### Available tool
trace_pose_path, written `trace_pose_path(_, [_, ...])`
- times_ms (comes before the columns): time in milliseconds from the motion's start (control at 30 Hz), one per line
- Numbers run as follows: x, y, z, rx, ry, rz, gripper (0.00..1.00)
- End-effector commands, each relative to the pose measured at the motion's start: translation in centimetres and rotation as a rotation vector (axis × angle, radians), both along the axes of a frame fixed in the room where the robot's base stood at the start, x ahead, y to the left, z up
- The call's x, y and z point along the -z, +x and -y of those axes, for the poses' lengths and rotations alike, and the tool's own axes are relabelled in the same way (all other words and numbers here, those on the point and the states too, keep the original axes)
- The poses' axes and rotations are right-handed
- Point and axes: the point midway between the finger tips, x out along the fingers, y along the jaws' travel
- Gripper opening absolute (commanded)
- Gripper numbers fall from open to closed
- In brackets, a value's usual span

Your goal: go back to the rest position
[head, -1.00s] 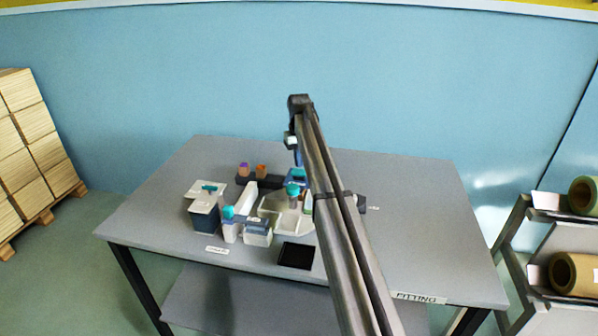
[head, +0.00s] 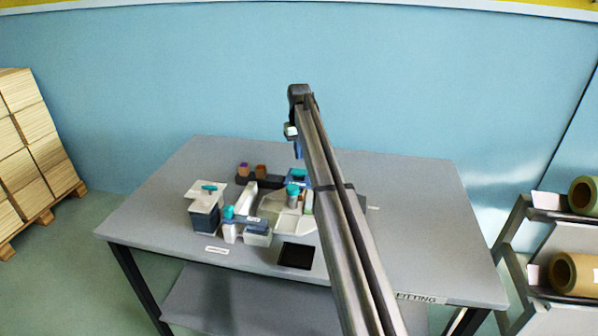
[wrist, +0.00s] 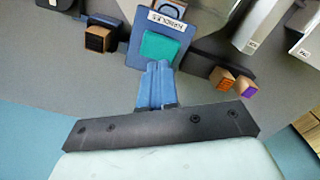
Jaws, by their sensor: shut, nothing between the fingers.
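My gripper (head: 298,150) hangs at the end of my raised arm, above the back part of the grey table (head: 420,220). In the wrist view its blue fingers (wrist: 157,85) are together with nothing between them. They point toward a blue box (wrist: 160,28) with a teal top and a label, and appear apart from it. My arm hides part of the table and some items in the head view.
A dark-and-white box (head: 204,215), a white tray (head: 268,209) and a black square pad (head: 296,256) are on the table. Purple (head: 243,170) and orange (head: 261,171) blocks sit in a dark holder. A rack with rolls (head: 573,272) stands right. The table's right side is mostly clear.

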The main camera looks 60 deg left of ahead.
Motion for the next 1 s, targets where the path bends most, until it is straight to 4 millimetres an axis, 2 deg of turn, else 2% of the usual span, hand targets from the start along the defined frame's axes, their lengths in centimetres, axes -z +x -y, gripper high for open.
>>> trace_pose_path(367, [0.0,0.0,0.1,0.0,0.0,0.0,0.0])
trace_pose_path(467, [0.3,0.7,1.2,0.006,-0.003,0.0,0.0])
trace_pose_path(567, [1.1,2.6,4.1,0.02,-0.012,0.002,0.0])
trace_pose_path(667, [2.3,5.2,8.7,0.043,-0.026,0.002,0.0])
trace_pose_path(800, [4.1,9.2,16.3,0.078,-0.049,0.004,0.0])
trace_pose_path(867, [4.9,10.6,19.6,0.094,-0.059,0.004,0.0])
trace_pose_path(1000, [6.7,13.6,27.5,0.13,-0.083,0.0,0.0])
